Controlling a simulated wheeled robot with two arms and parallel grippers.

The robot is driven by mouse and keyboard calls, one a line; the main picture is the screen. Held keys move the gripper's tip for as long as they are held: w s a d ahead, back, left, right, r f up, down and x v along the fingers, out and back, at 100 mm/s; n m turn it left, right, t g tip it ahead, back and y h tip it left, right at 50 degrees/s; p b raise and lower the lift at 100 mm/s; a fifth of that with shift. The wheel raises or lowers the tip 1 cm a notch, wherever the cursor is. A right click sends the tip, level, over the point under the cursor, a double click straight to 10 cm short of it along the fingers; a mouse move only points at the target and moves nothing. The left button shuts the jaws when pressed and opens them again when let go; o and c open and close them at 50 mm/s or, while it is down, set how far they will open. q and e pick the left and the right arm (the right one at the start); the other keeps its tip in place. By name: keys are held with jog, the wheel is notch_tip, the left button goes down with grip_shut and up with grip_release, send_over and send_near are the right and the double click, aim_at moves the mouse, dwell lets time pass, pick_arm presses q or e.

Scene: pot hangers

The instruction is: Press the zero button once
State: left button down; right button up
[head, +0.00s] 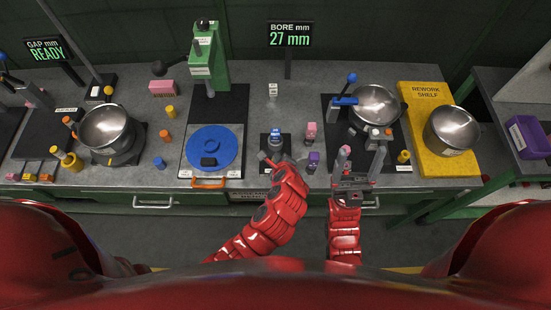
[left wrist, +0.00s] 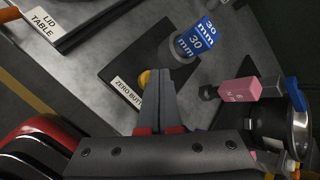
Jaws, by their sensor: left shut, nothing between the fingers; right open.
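The zero button is a yellow knob (left wrist: 145,78) on a dark plate with a "ZERO BUTTON" label (left wrist: 127,94) in the left wrist view. My left gripper's shut fingers (left wrist: 161,74) are right beside it and hide part of it. I cannot tell whether they touch it. In the head view my left gripper (head: 264,156) is at the front of the small dark plate (head: 287,168), and the button is hidden there. My right gripper (head: 360,165) is open and empty at the bench's front edge, right of the left one.
A blue-labelled 30 mm block (left wrist: 196,40) stands behind the button. A blue disc (head: 222,140) lies left, and pots (head: 107,128) stand on both sides. A display (head: 290,36) reads 27 mm.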

pick_arm(q)
jog(key=shift+f, duration=0.5)
dwell(0.3)
jog(key=shift+r, duration=0.1)
jog(key=shift+r+p, duration=0.7)
jog(key=shift+r, duration=0.2)
notch_tip(320, 180, up, 5)
jog(key=p, duration=0.4)
dwell(0.9)
